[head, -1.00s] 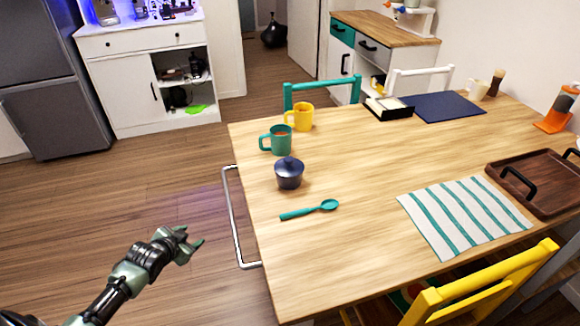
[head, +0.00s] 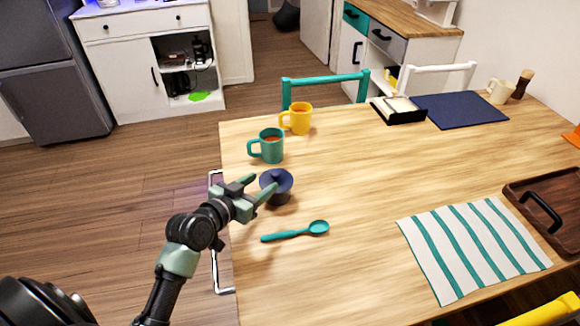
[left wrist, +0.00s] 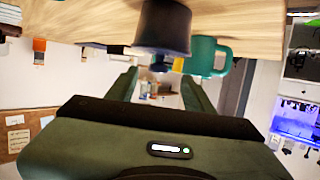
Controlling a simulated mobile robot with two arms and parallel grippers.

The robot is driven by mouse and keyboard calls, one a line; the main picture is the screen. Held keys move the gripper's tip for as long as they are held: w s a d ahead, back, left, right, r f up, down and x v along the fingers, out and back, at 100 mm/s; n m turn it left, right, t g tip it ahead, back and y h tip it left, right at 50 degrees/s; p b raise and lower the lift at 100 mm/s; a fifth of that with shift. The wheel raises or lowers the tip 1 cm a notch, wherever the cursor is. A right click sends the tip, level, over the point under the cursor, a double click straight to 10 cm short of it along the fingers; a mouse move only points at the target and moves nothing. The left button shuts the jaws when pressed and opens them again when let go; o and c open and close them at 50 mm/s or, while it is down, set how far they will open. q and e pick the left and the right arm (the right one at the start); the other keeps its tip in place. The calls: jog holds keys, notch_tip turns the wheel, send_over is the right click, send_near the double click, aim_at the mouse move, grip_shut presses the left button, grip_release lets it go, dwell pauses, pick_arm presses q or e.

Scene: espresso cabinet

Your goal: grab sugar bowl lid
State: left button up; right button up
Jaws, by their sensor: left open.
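The sugar bowl (head: 279,196) is dark blue and stands upright on the wooden table, with its knobbed lid (head: 277,179) on top. My left gripper (head: 262,186) is open at the bowl's left side, its fingers reaching toward the lid. In the left wrist view the picture is upside down; the dark bowl (left wrist: 163,25) shows ahead of the open fingers (left wrist: 160,88), and its lid knob hangs between them. I cannot tell whether the fingers touch the lid. My right gripper is not in view.
A teal mug (head: 269,147) and a yellow mug (head: 299,119) stand behind the bowl. A teal spoon (head: 296,232) lies in front of it. A striped cloth (head: 470,245) and a brown tray (head: 550,205) lie to the right. The table's middle is clear.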

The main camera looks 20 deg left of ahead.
aim_at(275, 173)
pick_arm(q)
jog(key=shift+w, duration=0.2)
jog(key=x, duration=0.3)
jog(key=shift+w+d+r+p, duration=0.15)
jog(key=shift+w+r+p, duration=0.05)
jog(key=shift+r+p, duration=0.1)
jog(key=shift+x, duration=1.85)
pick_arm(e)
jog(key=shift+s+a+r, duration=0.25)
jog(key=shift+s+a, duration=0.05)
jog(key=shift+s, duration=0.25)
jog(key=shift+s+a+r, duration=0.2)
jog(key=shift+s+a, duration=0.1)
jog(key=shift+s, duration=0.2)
pick_arm(q)
jog(key=c, duration=0.9)
grip_shut()
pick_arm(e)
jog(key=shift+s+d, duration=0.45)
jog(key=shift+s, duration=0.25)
